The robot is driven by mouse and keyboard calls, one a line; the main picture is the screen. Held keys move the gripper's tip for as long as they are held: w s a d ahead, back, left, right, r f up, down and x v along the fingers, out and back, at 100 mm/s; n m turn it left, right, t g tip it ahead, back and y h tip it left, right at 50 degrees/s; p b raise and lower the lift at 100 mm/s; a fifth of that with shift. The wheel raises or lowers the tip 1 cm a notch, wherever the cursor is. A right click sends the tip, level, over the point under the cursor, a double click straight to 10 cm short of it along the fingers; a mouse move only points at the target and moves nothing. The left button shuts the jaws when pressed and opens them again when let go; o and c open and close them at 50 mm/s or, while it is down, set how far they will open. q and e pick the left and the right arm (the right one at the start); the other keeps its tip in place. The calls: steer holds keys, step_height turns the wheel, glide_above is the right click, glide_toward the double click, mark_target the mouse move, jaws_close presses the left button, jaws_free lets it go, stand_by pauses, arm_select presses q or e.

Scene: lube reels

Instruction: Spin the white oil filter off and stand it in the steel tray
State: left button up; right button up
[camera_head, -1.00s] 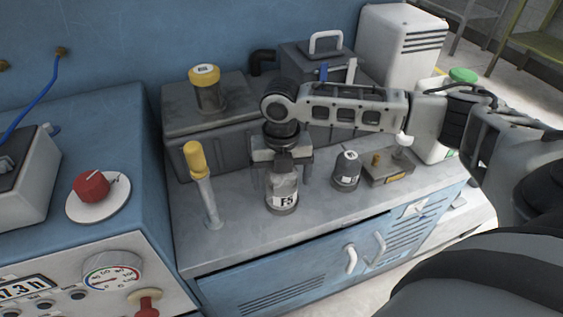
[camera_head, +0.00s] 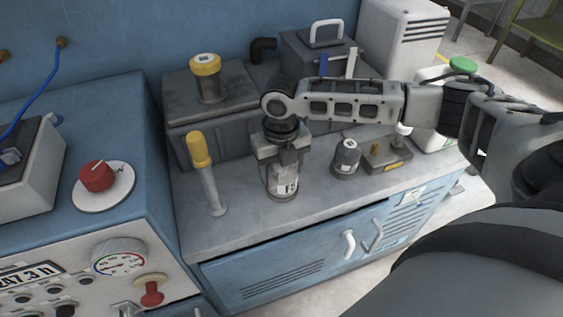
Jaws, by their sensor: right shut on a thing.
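The white oil filter (camera_head: 283,186) stands upright on a dark round base on the grey bench top. Its label faces me, turned toward the right, and only partly reads. My right gripper (camera_head: 282,158) points straight down from above and is shut on the filter's upper part, with its fingers hiding the top. My left gripper is not in view. I cannot make out a steel tray in this view.
A grey box (camera_head: 183,138) is behind. The bench front is clear.

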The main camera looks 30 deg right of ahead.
steer(key=shift+r+n+p, duration=0.1)
steer(key=shift+n+p, duration=0.2)
steer(key=shift+n, duration=0.7)
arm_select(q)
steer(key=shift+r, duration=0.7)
arm_select(e)
steer(key=shift+n+p, duration=0.3)
steer(key=shift+n, duration=0.3)
steer(key=shift+a+r+n+p, duration=0.1)
steer(key=shift+n+p, duration=0.3)
steer(key=shift+n, duration=1)
steer(key=shift+f+n+p, duration=0.25)
steer(key=shift+n+p, duration=0.05)
steer(key=shift+n, duration=0.4)
steer(key=o, duration=1.3)
steer(key=shift+c, duration=0.2)
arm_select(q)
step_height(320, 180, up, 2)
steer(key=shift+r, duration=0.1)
